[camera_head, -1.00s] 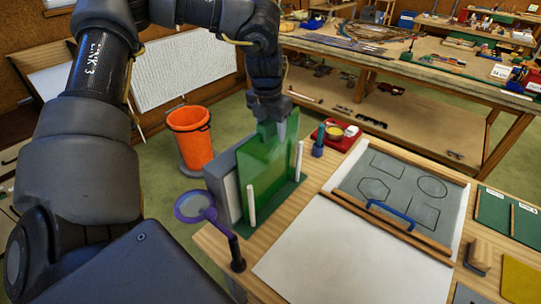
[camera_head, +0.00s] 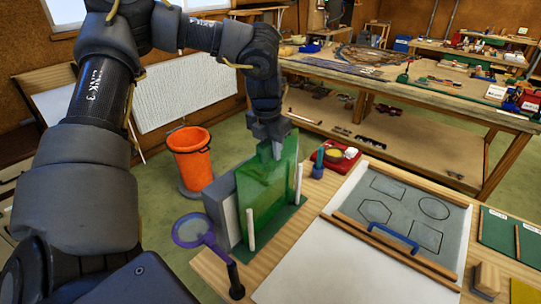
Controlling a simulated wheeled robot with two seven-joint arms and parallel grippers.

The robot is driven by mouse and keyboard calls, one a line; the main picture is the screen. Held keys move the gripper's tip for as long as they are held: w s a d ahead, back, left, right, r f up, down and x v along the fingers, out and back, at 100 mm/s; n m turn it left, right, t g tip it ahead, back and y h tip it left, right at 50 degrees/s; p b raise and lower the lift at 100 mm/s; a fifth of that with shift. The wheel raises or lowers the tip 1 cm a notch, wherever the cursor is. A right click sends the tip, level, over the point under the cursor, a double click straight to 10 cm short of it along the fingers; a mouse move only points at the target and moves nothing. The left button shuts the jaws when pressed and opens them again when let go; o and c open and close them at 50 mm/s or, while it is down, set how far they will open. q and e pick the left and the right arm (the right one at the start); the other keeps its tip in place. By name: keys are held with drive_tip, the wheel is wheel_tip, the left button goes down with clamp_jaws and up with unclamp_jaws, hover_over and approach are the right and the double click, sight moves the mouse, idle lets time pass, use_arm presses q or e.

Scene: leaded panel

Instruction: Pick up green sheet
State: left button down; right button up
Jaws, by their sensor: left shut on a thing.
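The green sheet (camera_head: 268,190) is an upright, see-through green pane in a rack (camera_head: 289,221) with white posts, at the left end of the wooden bench. My left gripper (camera_head: 278,148) comes down from above and is shut on the sheet's top edge. The sheet's lower edge is still between the posts, close to the rack's base; I cannot tell if it touches. A grey slab (camera_head: 223,207) stands just left of the sheet. My right gripper is not in view.
A purple-rimmed magnifier (camera_head: 194,231) stands at the bench's left edge. A red tray (camera_head: 338,160) lies behind the rack. A grey board with drawn shapes (camera_head: 400,207) and a blue handle (camera_head: 393,236) lies to the right. An orange bin (camera_head: 191,155) stands on the floor.

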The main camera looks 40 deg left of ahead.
use_arm(q)
wheel_tip(320, 180, up, 13)
drive_tip(key=b, duration=0.3)
drive_tip(key=shift+d, duration=0.1)
wheel_tip(320, 180, up, 14)
drive_tip(key=p, duration=1)
drive_tip(key=shift+r, duration=0.25)
